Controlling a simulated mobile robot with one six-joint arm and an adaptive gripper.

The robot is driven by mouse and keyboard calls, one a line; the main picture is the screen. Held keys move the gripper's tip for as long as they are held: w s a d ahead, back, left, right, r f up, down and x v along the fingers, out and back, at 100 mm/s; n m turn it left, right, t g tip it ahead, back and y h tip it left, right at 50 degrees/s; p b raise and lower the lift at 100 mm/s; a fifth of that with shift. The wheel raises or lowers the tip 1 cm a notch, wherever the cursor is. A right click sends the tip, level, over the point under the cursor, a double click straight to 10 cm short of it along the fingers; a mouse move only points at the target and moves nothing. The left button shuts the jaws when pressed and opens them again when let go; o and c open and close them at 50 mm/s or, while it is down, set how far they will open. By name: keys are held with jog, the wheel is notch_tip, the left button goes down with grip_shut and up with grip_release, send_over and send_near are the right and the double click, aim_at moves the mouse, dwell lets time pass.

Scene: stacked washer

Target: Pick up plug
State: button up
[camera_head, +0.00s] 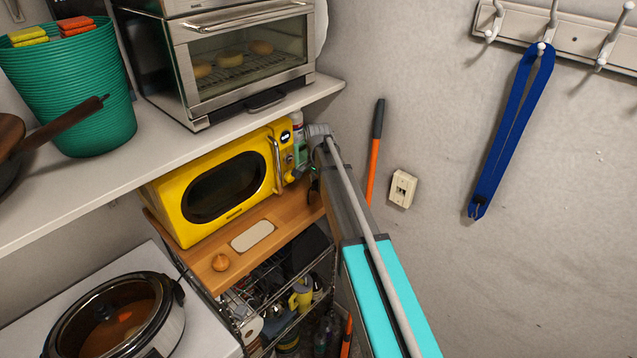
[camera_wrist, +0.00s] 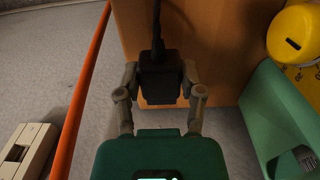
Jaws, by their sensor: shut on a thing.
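The plug (camera_wrist: 160,84) is a black block with a black cord (camera_wrist: 156,25) running up from it in the wrist view. My gripper (camera_wrist: 160,74) is shut on the plug, with one grey finger on each side of it. The plug is over or against the wooden shelf (camera_wrist: 210,25); I cannot tell whether it touches it. In the head view my own arm hides most of the gripper, and the plug cannot be made out clearly there.
A cream wall outlet (camera_head: 403,188) is right of my arm, also in the wrist view (camera_wrist: 25,150). An orange pole (camera_head: 374,160) leans by the wall. A yellow microwave (camera_head: 215,185) stands left of my gripper, below a shelf (camera_head: 180,155). A blue strap (camera_head: 510,135) hangs at right.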

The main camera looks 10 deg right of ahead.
jog(key=s+r+p, duration=0.8)
jog(key=s+r, duration=0.1)
jog(key=s, duration=0.4)
jog(key=shift+s+a, duration=0.25)
jog(key=shift+a, duration=0.1)
notch_tip(320, 180, down, 13)
jog(key=b, duration=1.2)
jog(key=shift+r, duration=0.2)
jog(key=shift+s, duration=0.2)
